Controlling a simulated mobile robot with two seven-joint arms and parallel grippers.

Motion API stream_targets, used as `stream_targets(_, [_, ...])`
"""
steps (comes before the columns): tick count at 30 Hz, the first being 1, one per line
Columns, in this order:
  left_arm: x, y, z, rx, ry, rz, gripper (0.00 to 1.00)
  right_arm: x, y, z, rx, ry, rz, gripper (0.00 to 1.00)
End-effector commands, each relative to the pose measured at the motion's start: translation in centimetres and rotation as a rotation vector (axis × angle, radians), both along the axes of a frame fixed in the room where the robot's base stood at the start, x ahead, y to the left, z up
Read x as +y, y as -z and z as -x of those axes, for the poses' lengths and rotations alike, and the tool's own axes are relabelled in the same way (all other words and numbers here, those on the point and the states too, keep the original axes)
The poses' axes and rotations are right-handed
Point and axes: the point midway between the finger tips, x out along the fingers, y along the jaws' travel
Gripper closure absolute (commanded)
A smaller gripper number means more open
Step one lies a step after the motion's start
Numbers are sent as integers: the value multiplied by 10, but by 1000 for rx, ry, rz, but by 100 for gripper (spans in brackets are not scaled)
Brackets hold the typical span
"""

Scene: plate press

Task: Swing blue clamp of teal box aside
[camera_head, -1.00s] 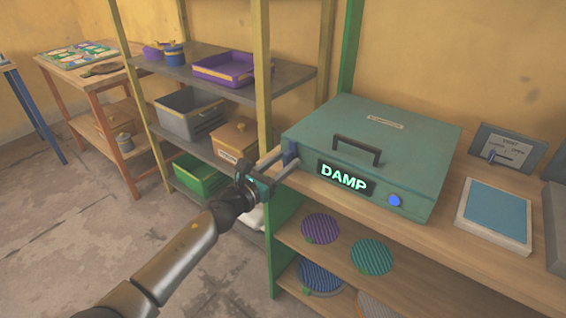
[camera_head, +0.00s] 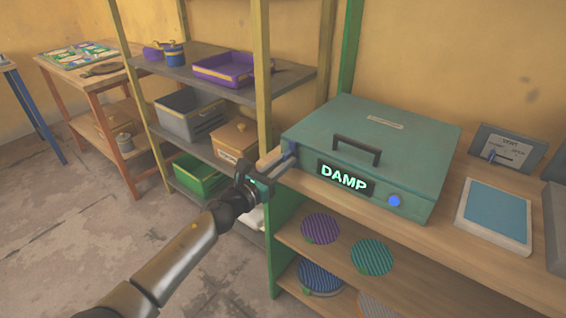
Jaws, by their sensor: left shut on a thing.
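The teal box (camera_head: 400,137) stands shut on the wooden shelf, with a dark handle (camera_head: 357,149) on its lid. Its front carries a display (camera_head: 345,180) reading DAMP and a blue round button (camera_head: 394,201). The blue clamp (camera_head: 290,150) is at the box's left front edge, small and partly hidden by my gripper. My left gripper (camera_head: 274,163) is at that corner, its fingers shut on the blue clamp. My right gripper is not in view.
A pad with a blue top (camera_head: 496,212) lies right of the box, before a grey panel with a lever (camera_head: 506,153). Striped round plates (camera_head: 372,257) lie on the shelf below. A grey rack with a purple tray (camera_head: 226,68) stands behind on the left.

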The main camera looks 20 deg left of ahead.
Motion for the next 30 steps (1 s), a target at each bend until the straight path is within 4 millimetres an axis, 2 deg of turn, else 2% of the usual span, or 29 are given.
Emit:
stream_targets(11, [1,0,0,59,0,159,100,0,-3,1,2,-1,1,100])
stream_targets(30, [3,1,-1,263,-1,722,100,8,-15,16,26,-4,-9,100])
